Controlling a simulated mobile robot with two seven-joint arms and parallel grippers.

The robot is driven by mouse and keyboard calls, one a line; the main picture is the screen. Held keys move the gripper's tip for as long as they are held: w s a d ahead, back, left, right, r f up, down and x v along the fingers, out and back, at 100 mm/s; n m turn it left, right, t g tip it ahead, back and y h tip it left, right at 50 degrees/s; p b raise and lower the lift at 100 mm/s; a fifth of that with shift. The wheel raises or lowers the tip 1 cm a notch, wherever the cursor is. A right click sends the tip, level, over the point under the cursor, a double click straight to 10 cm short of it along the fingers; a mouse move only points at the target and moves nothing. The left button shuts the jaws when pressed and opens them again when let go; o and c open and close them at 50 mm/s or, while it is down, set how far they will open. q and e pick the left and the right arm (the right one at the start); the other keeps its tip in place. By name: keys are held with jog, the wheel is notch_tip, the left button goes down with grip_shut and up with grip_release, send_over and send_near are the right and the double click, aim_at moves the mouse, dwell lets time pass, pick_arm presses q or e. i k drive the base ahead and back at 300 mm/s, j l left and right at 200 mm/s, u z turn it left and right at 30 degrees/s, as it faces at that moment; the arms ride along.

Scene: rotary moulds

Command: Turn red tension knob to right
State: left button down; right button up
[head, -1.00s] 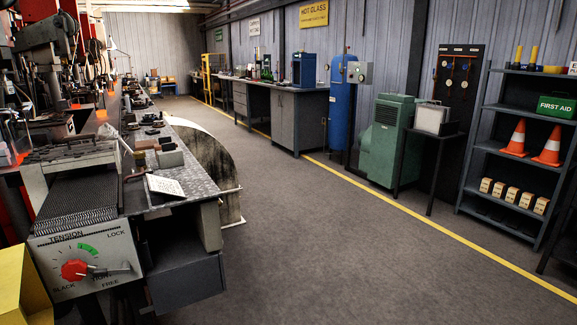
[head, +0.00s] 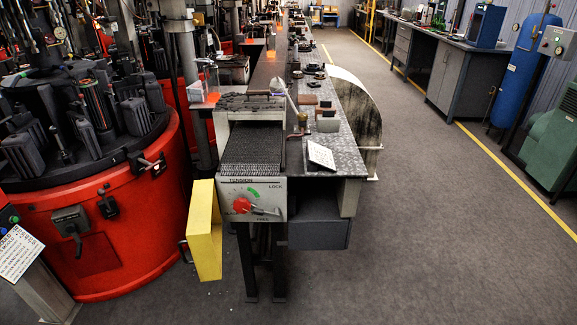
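The red tension knob (head: 242,205) is on a pale control panel (head: 225,190) at the near end of the conveyor (head: 253,150), near the middle of the head view. The panel has the words TENSION and LOCK and a green arc above the knob. A grey lever (head: 266,211) sits just right of the knob and points right. The knob's exact pointer direction is too small to tell. Neither of my grippers is in view.
A yellow box-like guard (head: 205,230) stands just left of the panel. A large red rotary machine (head: 110,245) with dark moulds fills the left. A dark drawer unit (head: 318,232) is right of the panel under the bench. The floor (head: 410,250) in front and to the right is clear.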

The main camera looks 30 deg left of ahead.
aim_at(243, 204)
jog(key=u, duration=1.15)
jog(key=i+j+u, duration=0.1)
jog(key=i+j, duration=0.15)
jog(key=j, duration=0.2)
jog(key=i+j, duration=0.25)
jog(key=j, duration=0.15)
jog(key=i+j, duration=0.2)
jog(key=i+j+u, duration=0.1)
jog(key=i, duration=0.35)
jog(key=j, duration=0.1)
